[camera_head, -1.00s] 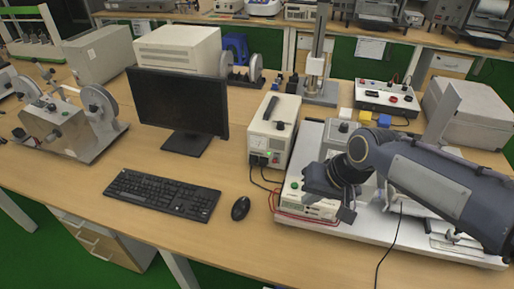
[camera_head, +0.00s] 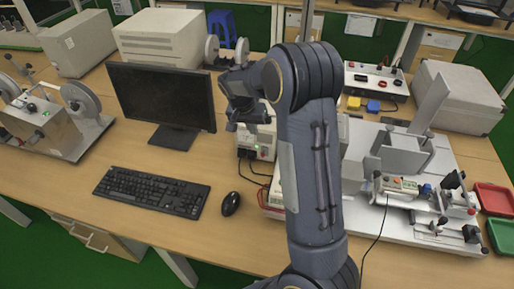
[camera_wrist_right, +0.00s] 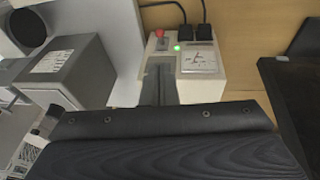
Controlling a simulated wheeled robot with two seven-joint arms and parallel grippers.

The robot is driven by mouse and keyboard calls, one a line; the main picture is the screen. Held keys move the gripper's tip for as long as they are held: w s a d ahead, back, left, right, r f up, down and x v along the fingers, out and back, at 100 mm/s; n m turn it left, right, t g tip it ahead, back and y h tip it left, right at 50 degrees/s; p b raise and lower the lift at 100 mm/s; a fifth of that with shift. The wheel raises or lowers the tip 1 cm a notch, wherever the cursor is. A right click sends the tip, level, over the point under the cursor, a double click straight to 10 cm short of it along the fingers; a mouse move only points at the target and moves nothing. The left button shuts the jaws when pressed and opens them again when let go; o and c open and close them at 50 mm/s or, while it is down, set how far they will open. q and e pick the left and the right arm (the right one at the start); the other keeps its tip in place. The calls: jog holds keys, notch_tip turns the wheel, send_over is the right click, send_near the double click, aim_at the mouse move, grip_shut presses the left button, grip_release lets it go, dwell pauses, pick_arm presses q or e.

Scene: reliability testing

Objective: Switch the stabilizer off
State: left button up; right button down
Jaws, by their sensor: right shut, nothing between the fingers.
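The stabilizer (camera_head: 264,147) is a cream box right of the monitor, partly hidden behind my right arm and gripper. The right wrist view shows its panel (camera_wrist_right: 209,85) with a meter (camera_wrist_right: 197,62), a lit green lamp (camera_wrist_right: 177,47), a red switch (camera_wrist_right: 159,33) and two black plugs (camera_wrist_right: 193,33). My right gripper (camera_head: 246,122) is shut and empty, above the stabilizer's top. Its closed fingers (camera_wrist_right: 160,84) point toward the panel in the right wrist view, short of the red switch. I cannot tell whether they touch the box. My left gripper is out of view.
A black monitor (camera_head: 163,98) stands close left of the stabilizer, with a keyboard (camera_head: 151,191) and mouse (camera_head: 230,204) in front. A white base plate (camera_head: 400,230) with equipment lies to the right. Black cables run from the stabilizer's front.

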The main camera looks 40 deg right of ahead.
aim_at(262, 154)
jog(key=b+x, duration=0.7)
jog(key=x, duration=0.5)
jog(key=shift+s+f, duration=0.1)
jog(key=shift+f, duration=0.25)
jog(key=shift+d+f+b, duration=0.25)
jog(key=shift+f+b, duration=0.25)
jog(key=shift+f, duration=0.1)
jog(key=shift+f, duration=0.1)
